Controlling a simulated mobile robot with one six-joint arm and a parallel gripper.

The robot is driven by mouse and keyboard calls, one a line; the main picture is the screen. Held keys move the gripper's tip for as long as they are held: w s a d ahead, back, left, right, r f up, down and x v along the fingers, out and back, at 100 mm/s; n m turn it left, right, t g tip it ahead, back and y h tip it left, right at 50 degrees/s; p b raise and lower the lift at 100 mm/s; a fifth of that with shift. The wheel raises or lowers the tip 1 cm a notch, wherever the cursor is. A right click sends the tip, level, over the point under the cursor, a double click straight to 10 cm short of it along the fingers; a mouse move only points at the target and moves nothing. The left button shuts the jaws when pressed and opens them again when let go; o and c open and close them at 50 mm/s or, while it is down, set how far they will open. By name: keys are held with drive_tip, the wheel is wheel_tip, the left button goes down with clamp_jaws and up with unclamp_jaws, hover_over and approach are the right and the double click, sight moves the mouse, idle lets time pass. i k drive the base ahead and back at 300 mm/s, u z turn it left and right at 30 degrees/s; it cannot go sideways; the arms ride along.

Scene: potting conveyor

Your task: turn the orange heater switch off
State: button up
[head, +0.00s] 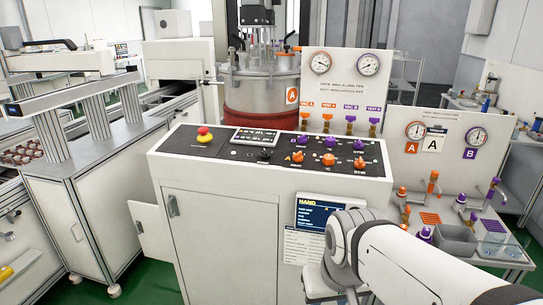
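The control panel (225,146) is the dark sloped top of a white cabinet in the middle of the head view. On its right part are small orange and purple knobs in two rows.
A red and yellow emergency button (205,134) and a black knob (264,155) share the panel. A screen (324,215) hangs on the cabinet front. A steel vessel (262,85) and gauges stand behind. A side bench (470,245) with orange and purple valves is at right.

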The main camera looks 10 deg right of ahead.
sight(298, 157)
drive_tip(key=z, duration=0.15)
drive_tip(key=i, duration=0.9)
drive_tip(key=u, duration=0.05)
